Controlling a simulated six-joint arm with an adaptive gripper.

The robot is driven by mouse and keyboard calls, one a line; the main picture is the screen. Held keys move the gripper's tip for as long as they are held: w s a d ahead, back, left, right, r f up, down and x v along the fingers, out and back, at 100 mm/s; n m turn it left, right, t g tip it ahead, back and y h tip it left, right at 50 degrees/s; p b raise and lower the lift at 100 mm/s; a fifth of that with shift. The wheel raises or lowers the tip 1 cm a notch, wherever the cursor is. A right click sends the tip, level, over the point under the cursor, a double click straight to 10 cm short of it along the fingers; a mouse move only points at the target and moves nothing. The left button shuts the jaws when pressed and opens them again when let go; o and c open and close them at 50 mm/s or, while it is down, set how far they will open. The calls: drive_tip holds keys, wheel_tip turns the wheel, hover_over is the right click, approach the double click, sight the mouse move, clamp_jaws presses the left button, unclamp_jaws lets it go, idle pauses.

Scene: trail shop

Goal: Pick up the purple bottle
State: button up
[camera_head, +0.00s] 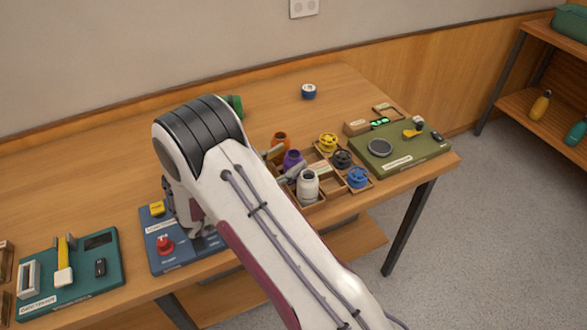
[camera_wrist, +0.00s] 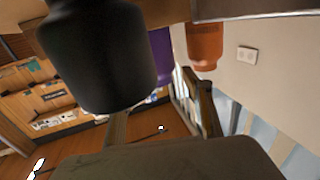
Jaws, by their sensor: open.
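The purple bottle (camera_head: 293,158) stands in a wooden compartment tray (camera_head: 316,158), between an orange bottle (camera_head: 281,139) and a white bottle (camera_head: 308,186). My gripper (camera_head: 285,160) reaches in from the left, partly hidden behind my arm. It is open, with one finger on each side of the purple bottle; I cannot tell whether they touch it. In the wrist view the purple bottle (camera_wrist: 161,52) shows as a strip beyond the gripper (camera_wrist: 152,95), partly hidden by a large dark-looking bottle (camera_wrist: 98,55). The orange bottle (camera_wrist: 205,45) is to the right.
Yellow (camera_head: 328,142), black (camera_head: 342,159) and blue (camera_head: 357,178) items fill the tray's right side. A green board (camera_head: 420,155) lies right of it. A blue board (camera_head: 180,257) and a teal board (camera_head: 70,290) lie left. The back of the table is mostly clear.

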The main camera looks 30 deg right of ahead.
drive_tip(key=shift+c, duration=0.3)
drive_tip(key=c, duration=1.3)
drive_tip(key=shift+f, duration=0.1)
clamp_jaws()
wheel_tip(320, 180, up, 10)
